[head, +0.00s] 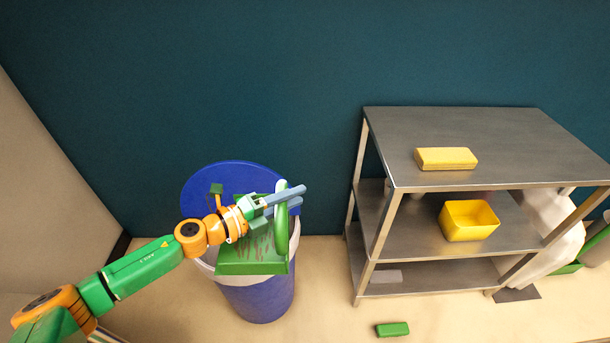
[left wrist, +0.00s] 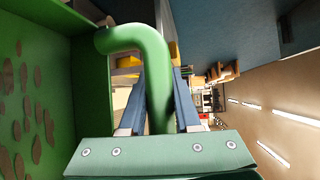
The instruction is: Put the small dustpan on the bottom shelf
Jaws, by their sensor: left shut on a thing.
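The green dustpan (head: 250,262) is in the air over the blue bin (head: 258,302). Its curved green handle (head: 281,225) stands up from the pan. My left gripper (head: 292,197) is shut on that handle. In the left wrist view the handle (left wrist: 155,70) passes between the two blue-grey fingers, and the pan's wall (left wrist: 90,95) is at the left. Brown patches show on the pan. The metal shelf unit stands to the right; its bottom shelf (head: 425,277) is mostly bare, with a pale patch at its left. My right gripper is not in view.
A yellow block (head: 446,158) lies on the top shelf and a yellow open box (head: 468,221) on the middle shelf. The bin's blue lid (head: 215,175) stands behind it. A green block (head: 392,329) lies on the floor. Clear floor separates bin and shelves.

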